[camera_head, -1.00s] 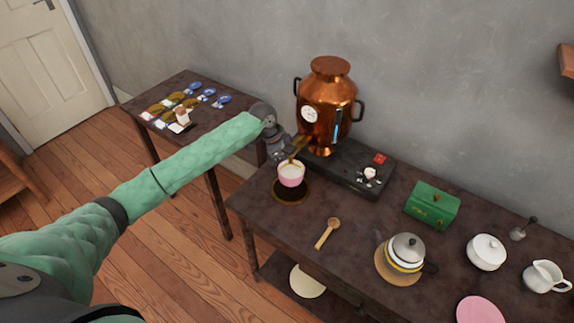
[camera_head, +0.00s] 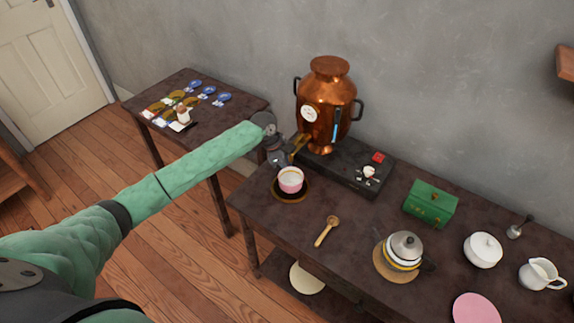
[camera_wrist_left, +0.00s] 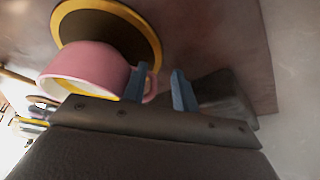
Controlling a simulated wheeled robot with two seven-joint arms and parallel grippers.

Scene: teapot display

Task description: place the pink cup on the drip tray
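The pink cup (camera_head: 290,179) is upright over the round dark drip tray (camera_head: 304,195) with a gold rim, and appears to rest on it. In the left wrist view the pink cup (camera_wrist_left: 88,67) overlaps the drip tray (camera_wrist_left: 112,32). My left gripper (camera_head: 286,161) is just behind the cup, by its handle. In the left wrist view its blue fingers (camera_wrist_left: 160,88) stand apart on either side of the handle, with a gap visible beside it. The exact contact under the cup is hidden. My right gripper is not in view.
A copper urn (camera_head: 328,100) on a black base (camera_head: 345,166) stands close behind the left gripper. A wooden spoon (camera_head: 327,231), a teapot (camera_head: 405,246) and a green box (camera_head: 431,204) are to the right. The table's left edge is near the tray.

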